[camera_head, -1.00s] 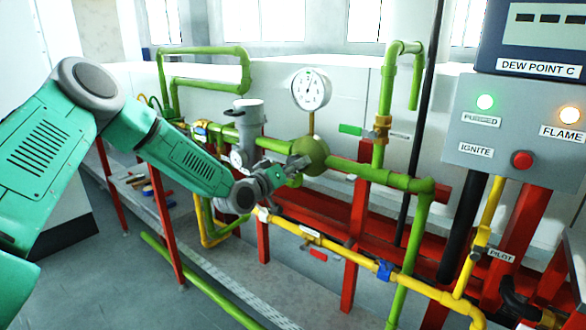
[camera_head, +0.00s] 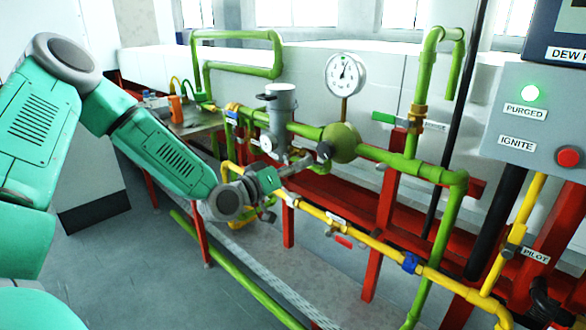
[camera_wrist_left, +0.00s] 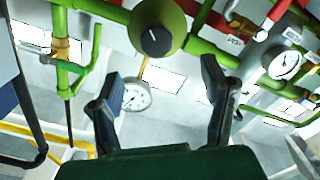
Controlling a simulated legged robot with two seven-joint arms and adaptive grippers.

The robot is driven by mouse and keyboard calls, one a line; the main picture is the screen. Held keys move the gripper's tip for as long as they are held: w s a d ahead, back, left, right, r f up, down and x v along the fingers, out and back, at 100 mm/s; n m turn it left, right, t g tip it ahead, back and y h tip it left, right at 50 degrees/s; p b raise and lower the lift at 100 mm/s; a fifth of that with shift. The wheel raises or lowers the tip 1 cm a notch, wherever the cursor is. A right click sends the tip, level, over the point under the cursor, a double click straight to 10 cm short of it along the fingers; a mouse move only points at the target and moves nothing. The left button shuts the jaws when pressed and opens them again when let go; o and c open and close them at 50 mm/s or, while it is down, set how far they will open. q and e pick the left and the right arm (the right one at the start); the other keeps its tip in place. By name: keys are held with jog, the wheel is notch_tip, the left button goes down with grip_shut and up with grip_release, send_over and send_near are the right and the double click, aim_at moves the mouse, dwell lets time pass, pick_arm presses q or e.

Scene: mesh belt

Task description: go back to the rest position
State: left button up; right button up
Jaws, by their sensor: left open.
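My left gripper (camera_head: 300,164) is in front of the green pipework in the head view, left of the round green valve body (camera_head: 341,143) with its dark knob (camera_head: 323,151). In the left wrist view the two dark fingers of my left gripper (camera_wrist_left: 160,75) stand wide apart with nothing between them. The green valve body (camera_wrist_left: 158,25) and its black knob (camera_wrist_left: 155,41) show beyond the fingertips there, apart from them. My right gripper is not in view.
A white dial gauge (camera_head: 346,75) rises above the valve. A yellow pipe (camera_head: 370,238) and red frame posts (camera_head: 381,225) run below and right of my gripper. A grey panel (camera_head: 545,120) with a lit green PURGED lamp stands at right. Open floor (camera_head: 135,265) lies at left.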

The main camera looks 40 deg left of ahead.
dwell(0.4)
pick_arm(q)
jog(key=s+d+f+m+g+h, duration=0.1)
jog(key=s+d+f+g, duration=0.3)
jog(key=f, duration=0.3)
jog(key=s+d+f+m+g, duration=0.2)
jog(key=s+d+f, duration=0.25)
jog(key=f, duration=0.25)
jog(key=s+d+f+m+g+h, duration=0.1)
jog(key=s+d+f+g, duration=0.3)
jog(key=f, duration=0.3)
jog(key=s+d+f+m+g+y, duration=0.1)
jog(key=s+f+g, duration=0.2)
jog(key=s, duration=0.9)
jog(key=s+d+f+m+g+y, duration=0.1)
jog(key=s+d+f+g+y, duration=0.1)
jog(key=s+f+g, duration=0.2)
jog(key=s+f, duration=0.3)
jog(key=s, duration=0.4)
jog(key=shift+s+d+m, duration=0.3)
jog(key=shift+s, duration=0.05)
jog(key=shift+w+f, duration=0.1)
